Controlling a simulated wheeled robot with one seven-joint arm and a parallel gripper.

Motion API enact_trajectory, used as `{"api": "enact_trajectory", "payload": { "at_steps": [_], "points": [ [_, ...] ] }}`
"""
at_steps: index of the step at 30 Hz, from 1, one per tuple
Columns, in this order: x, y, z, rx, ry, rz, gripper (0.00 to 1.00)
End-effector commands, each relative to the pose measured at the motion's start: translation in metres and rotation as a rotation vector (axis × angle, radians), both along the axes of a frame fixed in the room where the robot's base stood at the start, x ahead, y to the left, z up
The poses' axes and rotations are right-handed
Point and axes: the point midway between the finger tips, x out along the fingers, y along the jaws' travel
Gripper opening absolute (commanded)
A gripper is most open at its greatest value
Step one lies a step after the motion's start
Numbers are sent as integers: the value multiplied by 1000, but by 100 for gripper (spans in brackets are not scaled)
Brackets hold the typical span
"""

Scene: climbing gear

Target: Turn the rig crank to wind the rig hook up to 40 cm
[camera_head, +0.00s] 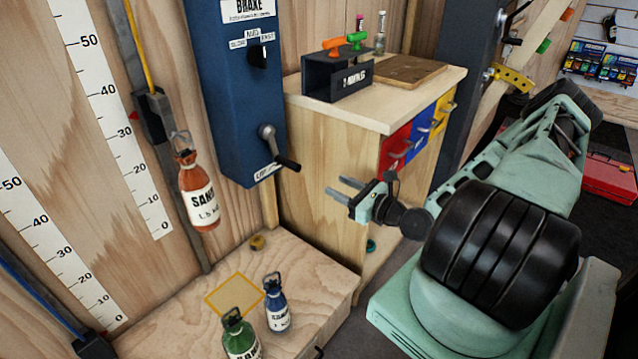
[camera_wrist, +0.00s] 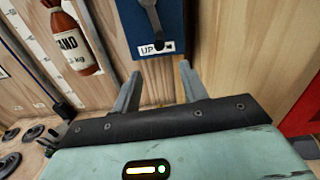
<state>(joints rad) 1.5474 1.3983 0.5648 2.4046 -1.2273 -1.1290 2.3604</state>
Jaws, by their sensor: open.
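The blue rig box (camera_head: 232,85) bears the rig crank (camera_head: 267,133), a grey arm with a dark handle pointing down and right. The crank also shows at the top of the wrist view (camera_wrist: 149,12), above an "UP" label. The rig hook (camera_head: 181,138) hangs from a dark carriage on the left rail and carries an orange sand bottle (camera_head: 198,190), clear of the platform. A red pointer (camera_head: 133,115) sits beside the scale (camera_head: 115,110), roughly between 30 and 40. My gripper (camera_head: 337,188) is open and empty, right of and below the crank, apart from it.
Green (camera_head: 240,338) and blue (camera_head: 277,305) sand bottles stand on the wooden platform (camera_head: 190,290) near a yellow square outline. A cabinet (camera_head: 325,145) with coloured drawers stands right of the rig box, behind my gripper. Free space lies between my gripper and the crank.

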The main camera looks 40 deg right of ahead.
Motion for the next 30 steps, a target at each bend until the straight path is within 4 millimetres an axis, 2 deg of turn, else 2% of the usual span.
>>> {"api": "enact_trajectory", "payload": {
  "at_steps": [1, 9, 14, 17, 30],
  "points": [
    [-3, -2, -12, 13, 2, -2, 43],
    [-14, -1, -7, 83, 15, 1, 43],
    [-5, 2, -3, 90, 15, 4, 43],
    [10, 4, -2, 90, 14, 6, 43],
    [101, 17, -2, 88, 14, 4, 43]
  ]
}}
